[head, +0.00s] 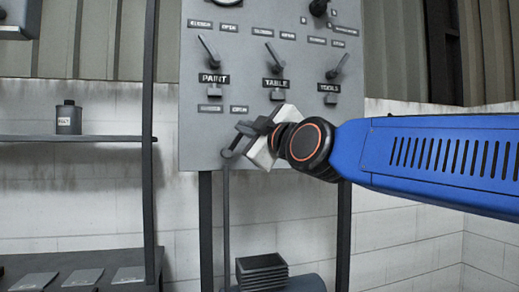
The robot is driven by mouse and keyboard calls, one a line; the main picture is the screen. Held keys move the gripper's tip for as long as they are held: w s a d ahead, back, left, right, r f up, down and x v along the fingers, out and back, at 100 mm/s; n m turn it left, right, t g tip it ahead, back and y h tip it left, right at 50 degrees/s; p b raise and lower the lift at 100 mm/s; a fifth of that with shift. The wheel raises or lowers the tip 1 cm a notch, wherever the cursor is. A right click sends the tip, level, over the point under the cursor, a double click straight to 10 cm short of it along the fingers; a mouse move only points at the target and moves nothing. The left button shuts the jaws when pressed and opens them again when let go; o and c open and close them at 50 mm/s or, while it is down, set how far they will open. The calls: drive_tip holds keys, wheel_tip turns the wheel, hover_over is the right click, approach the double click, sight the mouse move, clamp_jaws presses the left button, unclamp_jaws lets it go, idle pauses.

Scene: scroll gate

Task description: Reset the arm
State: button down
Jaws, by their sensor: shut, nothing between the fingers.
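My blue arm (435,158) reaches in from the right edge. My gripper (238,139) is in front of the lower edge of the grey control panel (195,120). Its dark fingers point left and look closed, with nothing seen between them. The panel has levers labelled PAINT (208,48), TABLE (275,53) and TOOLS (338,66). All three levers are tilted. My gripper is below and between the PAINT and TABLE levers. I cannot tell whether it touches the panel.
A shelf (75,138) with a dark canister (69,118) is at the left. Stacked dark trays (262,271) stand below the panel. A lower surface (40,262) with flat grey pieces is at bottom left. A dark post (149,150) stands left of the panel.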

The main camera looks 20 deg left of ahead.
drive_tip(key=s+d+f+m+g+h, duration=0.2)
drive_tip(key=d+f+m+h, duration=0.75)
drive_tip(key=d+f, duration=2)
drive_tip(key=s+d+f+m+g+h, duration=0.2)
drive_tip(key=s+d+f+m, duration=0.3)
drive_tip(key=s+d+f, duration=0.4)
drive_tip(key=s+d+f+m+g+h, duration=0.3)
drive_tip(key=s+d+f+m+g, duration=0.2)
drive_tip(key=s+d+f, duration=0.5)
wheel_tip(320, 180, down, 5)
drive_tip(key=shift+s+d+f, duration=0.1)
drive_tip(key=shift+s+d, duration=0.1)
drive_tip(key=shift+s, duration=0.1)
drive_tip(key=shift+m+h, duration=0.25)
